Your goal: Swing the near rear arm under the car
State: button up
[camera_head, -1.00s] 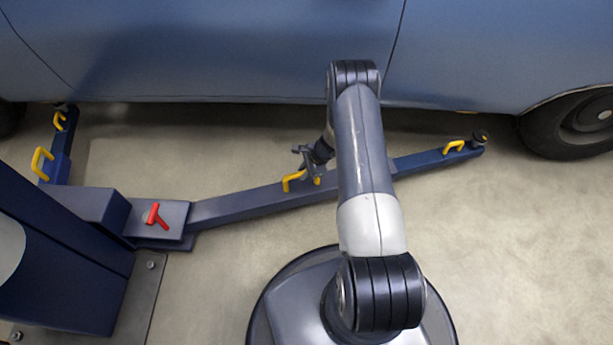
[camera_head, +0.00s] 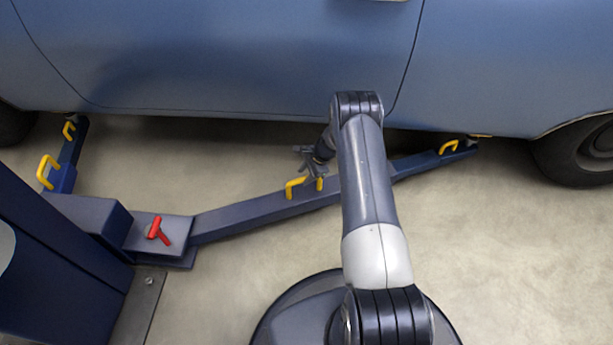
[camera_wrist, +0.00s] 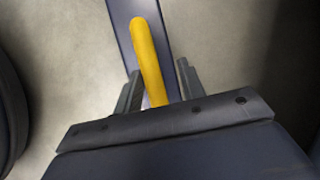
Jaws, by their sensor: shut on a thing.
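The long blue lift arm (camera_head: 265,208) runs from the post's foot to the right and slants up toward the car (camera_head: 240,60). Its far tip (camera_head: 460,152) reaches the lower edge of the car's body, and the pad there is mostly hidden beneath it. My gripper (camera_head: 311,178) is at the yellow handle (camera_head: 291,189) midway along this arm. In the wrist view the yellow handle (camera_wrist: 147,55) stands between the two fingers of my gripper (camera_wrist: 160,85), which is shut on it. My own arm hides part of the lift arm.
The dark blue post (camera_head: 60,260) stands at the left, with a red lever (camera_head: 158,231) on the arm's base. A shorter blue arm (camera_head: 66,165) with yellow handles reaches under the car at left. A wheel (camera_head: 590,155) is at right. The floor (camera_head: 500,260) at right is clear.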

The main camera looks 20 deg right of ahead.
jog(key=shift+o, duration=0.9)
jog(key=shift+w+r, duration=0.1)
jog(key=shift+w, duration=0.05)
jog(key=shift+d, duration=0.1)
jog(key=p+v, duration=0.3)
jog(key=v, duration=0.7)
jog(key=shift+s+d+r, duration=0.15)
jog(key=shift+s+r, duration=0.1)
jog(key=shift+r, duration=0.05)
jog(key=b+x, duration=0.3)
jog(key=x, duration=0.8)
jog(key=shift+s+f, duration=0.1)
jog(key=shift+f, duration=0.05)
jog(key=shift+s+r+p, duration=0.25)
jog(key=shift+s+p, duration=0.05)
jog(key=shift+p, duration=0.1)
jog(key=shift+s, duration=0.1)
